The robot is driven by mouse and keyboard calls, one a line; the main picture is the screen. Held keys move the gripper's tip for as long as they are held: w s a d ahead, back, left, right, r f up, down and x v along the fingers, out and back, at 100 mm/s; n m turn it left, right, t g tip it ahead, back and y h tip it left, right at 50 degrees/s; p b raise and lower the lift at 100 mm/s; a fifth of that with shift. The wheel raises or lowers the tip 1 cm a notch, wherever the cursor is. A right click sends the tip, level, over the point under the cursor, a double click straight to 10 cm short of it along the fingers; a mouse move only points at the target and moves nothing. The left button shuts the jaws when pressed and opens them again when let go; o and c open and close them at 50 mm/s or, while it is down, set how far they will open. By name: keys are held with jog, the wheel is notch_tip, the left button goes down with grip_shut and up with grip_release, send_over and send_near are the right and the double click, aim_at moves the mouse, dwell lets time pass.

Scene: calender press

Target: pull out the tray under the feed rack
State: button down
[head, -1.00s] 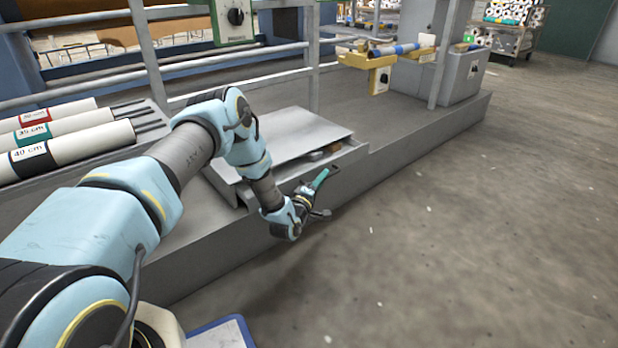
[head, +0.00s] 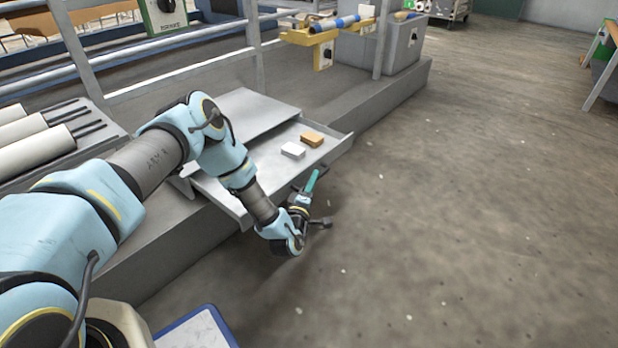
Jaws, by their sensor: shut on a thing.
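The tray (head: 331,152) is a shallow grey drawer that stands partly out from under a flat grey plate (head: 243,108) on the machine's plinth. A white block (head: 293,150) and an orange-brown block (head: 312,139) lie in it. My gripper (head: 305,187) is at the tray's front, low over the floor, with a teal finger showing. It is shut at the front face, apparently on the tray's handle; the grip itself is too small to see clearly. My arm hides the tray's left middle part.
Grey rollers (head: 35,149) lie on a rack at the left, behind my arm. Metal railings (head: 165,80) stand behind the plate. A yellow bracket (head: 323,38) is at the back. The concrete floor (head: 450,200) to the right is clear.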

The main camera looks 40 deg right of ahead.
jog(key=c, duration=0.8)
grip_release()
jog(key=shift+c, duration=0.2)
jog(key=shift+a, duration=0.1)
jog(key=p+v, duration=0.3)
jog(key=v, duration=0.7)
jog(key=shift+s+a, duration=0.25)
